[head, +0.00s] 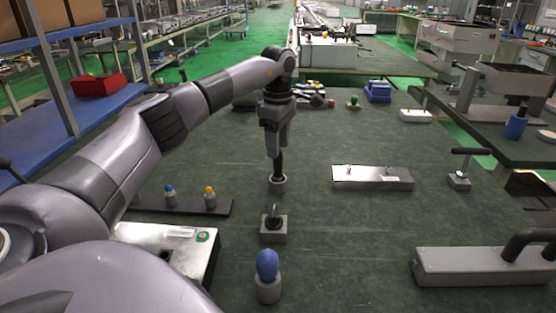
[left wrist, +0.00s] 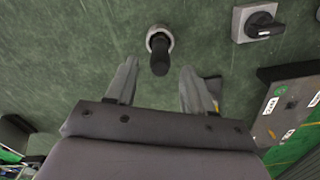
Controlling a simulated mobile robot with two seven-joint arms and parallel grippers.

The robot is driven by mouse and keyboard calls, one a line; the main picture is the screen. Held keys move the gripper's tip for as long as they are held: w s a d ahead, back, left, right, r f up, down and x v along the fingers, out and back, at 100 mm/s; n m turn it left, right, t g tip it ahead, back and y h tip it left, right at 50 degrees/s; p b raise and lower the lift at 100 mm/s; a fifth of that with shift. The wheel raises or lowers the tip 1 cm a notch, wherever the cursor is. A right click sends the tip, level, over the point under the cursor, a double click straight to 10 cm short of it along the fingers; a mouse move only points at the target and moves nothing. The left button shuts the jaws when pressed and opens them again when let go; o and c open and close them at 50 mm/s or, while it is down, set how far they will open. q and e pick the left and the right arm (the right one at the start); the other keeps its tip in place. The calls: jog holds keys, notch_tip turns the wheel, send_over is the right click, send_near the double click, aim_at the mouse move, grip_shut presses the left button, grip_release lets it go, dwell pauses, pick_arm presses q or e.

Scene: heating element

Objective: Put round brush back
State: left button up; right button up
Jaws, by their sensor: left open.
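A dark upright handle, which looks like the round brush (head: 278,164), stands in a small round grey holder (head: 278,184) on the green table. My left gripper (head: 275,145) points down just above it in the head view. In the left wrist view the brush (left wrist: 160,58) rises from the ring-shaped holder (left wrist: 158,36). The left gripper (left wrist: 159,70) is open, with its fingers to either side of the handle top and a gap on each side. The bristles are not visible. My right gripper is not in view.
A grey block with a black knob (head: 273,235) stands in front of the holder, with a blue-topped piece (head: 267,264) nearer. A metal plate (head: 372,177) lies to the right. A grey block with a black handle (head: 470,268) is at front right. The table between them is clear.

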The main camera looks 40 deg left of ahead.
pick_arm(q)
notch_tip(320, 180, up, 5)
jog(key=shift+r, duration=0.1)
dwell(0.7)
